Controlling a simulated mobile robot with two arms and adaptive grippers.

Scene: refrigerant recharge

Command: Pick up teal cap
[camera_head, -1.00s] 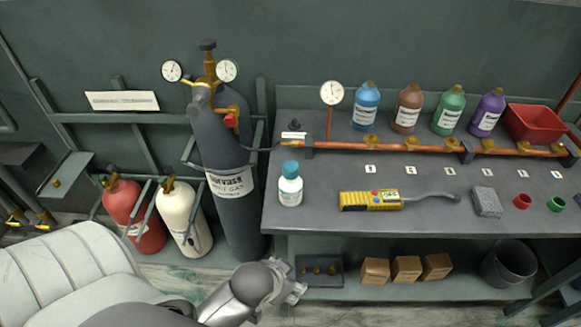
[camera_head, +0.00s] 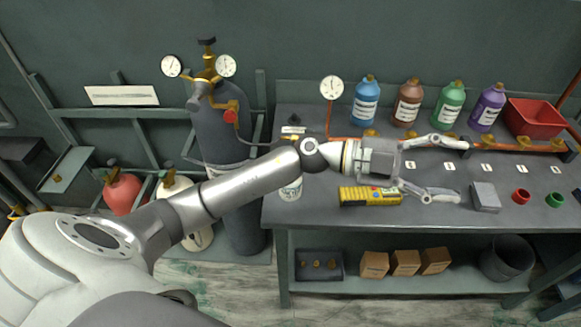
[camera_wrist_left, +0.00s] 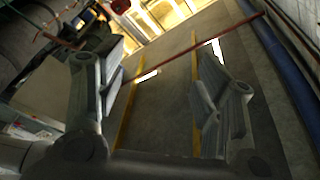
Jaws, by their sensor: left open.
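The teal cap is hidden now behind my left arm. The lower body of the white bottle (camera_head: 290,191) shows under the forearm, near the left end of the workbench (camera_head: 330,222). My left gripper (camera_head: 461,170) reaches out over the workbench, its fingers pointing right and spread wide with nothing between them. It is to the right of the bottle, above the yellow detector (camera_head: 370,196). In the left wrist view the two fingers (camera_wrist_left: 158,62) are apart, with floor and yellow lines beyond them. My right gripper is not in view.
A copper pipe (camera_head: 510,149) with valves runs along the bench. Behind it stand blue (camera_head: 366,104), brown (camera_head: 408,106), green (camera_head: 448,108) and purple (camera_head: 487,108) bottles and a red bin (camera_head: 534,121). A grey block (camera_head: 484,196) and red ring (camera_head: 521,196) are at right. A dark cylinder (camera_head: 228,125) stands left.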

